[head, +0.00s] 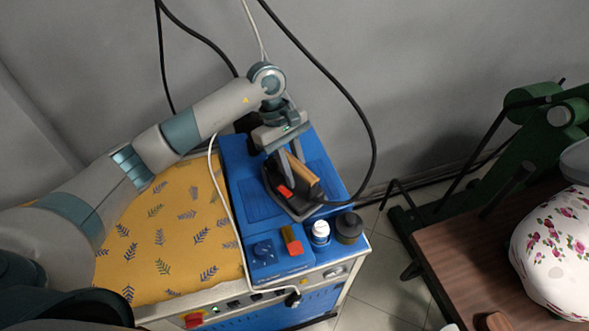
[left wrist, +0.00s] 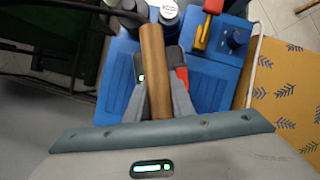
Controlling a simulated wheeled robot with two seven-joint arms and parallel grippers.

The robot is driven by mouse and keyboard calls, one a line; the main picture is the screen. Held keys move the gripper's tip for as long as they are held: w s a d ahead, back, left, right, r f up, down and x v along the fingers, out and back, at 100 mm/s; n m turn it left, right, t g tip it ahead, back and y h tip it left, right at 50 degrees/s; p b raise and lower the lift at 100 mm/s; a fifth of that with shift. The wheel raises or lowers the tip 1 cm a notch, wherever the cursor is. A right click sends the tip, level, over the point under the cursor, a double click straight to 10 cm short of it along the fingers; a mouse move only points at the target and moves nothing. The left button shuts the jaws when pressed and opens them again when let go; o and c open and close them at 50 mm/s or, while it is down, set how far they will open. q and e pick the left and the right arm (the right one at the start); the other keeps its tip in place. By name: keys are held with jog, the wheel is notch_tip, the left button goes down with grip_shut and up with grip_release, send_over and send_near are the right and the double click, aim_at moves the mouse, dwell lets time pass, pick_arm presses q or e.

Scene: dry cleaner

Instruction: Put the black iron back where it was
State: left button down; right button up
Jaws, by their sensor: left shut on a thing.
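The black iron (head: 293,203) has a wooden handle and a red part. It is at the right side of the blue top (head: 249,190) of the ironing station; I cannot tell if its sole touches the surface. My left gripper (head: 284,168) is above it, shut on the handle. In the left wrist view, the wooden handle (left wrist: 152,65) lies between the fingers of my left gripper (left wrist: 156,98), and the iron's body is mostly hidden behind it. My right gripper is not in view.
A white bottle (head: 320,232) and a dark jar (head: 349,228) stand close in front of the iron. A red-and-yellow item (head: 291,240) lies beside them. A yellow leaf-patterned pad (head: 165,240) is at the left. A brown table (head: 470,250) with floral cloth (head: 555,250) is at the right. A black cable loops above.

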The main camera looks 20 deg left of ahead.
pick_arm(q)
jog(key=c, duration=1.8)
grip_release()
jog(key=shift+o, duration=1.3)
jog(key=shift+s, duration=0.1)
jog(key=shift+r, duration=0.1)
jog(key=shift+a+r, duration=0.1)
jog(key=shift+r, duration=0.1)
jog(key=b+v, duration=0.5)
jog(key=v, duration=0.5)
jog(key=shift+a+r+b, duration=0.2)
jog(key=shift+r+b, duration=0.2)
jog(key=shift+r, duration=0.35)
